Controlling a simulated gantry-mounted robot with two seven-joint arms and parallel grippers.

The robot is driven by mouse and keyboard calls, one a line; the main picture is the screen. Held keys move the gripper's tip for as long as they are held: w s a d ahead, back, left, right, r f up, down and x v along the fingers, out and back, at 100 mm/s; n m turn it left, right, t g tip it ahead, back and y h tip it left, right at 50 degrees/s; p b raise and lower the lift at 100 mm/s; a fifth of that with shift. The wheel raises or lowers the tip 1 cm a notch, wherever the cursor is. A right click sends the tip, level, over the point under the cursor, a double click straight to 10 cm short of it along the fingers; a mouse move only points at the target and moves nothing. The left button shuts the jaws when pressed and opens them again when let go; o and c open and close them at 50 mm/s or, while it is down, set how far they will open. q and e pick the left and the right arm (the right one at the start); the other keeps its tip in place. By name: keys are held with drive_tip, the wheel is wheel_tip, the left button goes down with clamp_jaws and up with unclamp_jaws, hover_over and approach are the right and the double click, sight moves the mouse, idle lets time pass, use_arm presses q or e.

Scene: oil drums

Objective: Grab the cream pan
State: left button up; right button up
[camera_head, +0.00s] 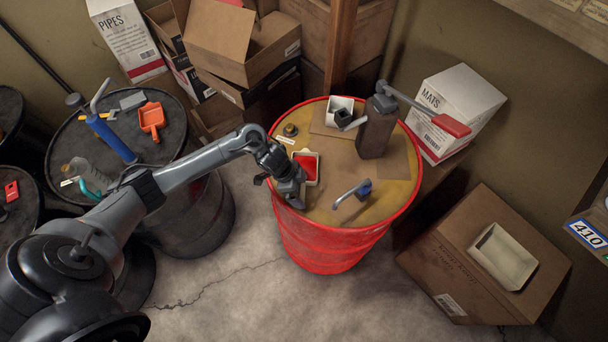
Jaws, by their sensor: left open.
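A small cream pan (315,155) with a red inside, or something red in it, sits on the top of the red drum (325,245), near its left side. A second, larger cream pan (503,256) lies empty on a cardboard box at the lower right. My left gripper (291,192) is open and points down at the left rim of the drum, right beside the small pan. It covers part of that pan's left side, and I cannot tell whether it touches it. My right gripper is not in view.
Dark drums with tools stand left. Cardboard boxes (240,45) stand behind. Bare floor lies in front.

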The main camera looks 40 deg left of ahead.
use_arm(q)
drive_tip(key=shift+d+f, duration=0.1)
drive_tip(key=shift+f, duration=0.2)
drive_tip(key=c, duration=1.2)
drive_tip(key=shift+c, duration=0.2)
drive_tip(key=shift+w+r, duration=0.1)
drive_tip(key=shift+r, duration=0.05)
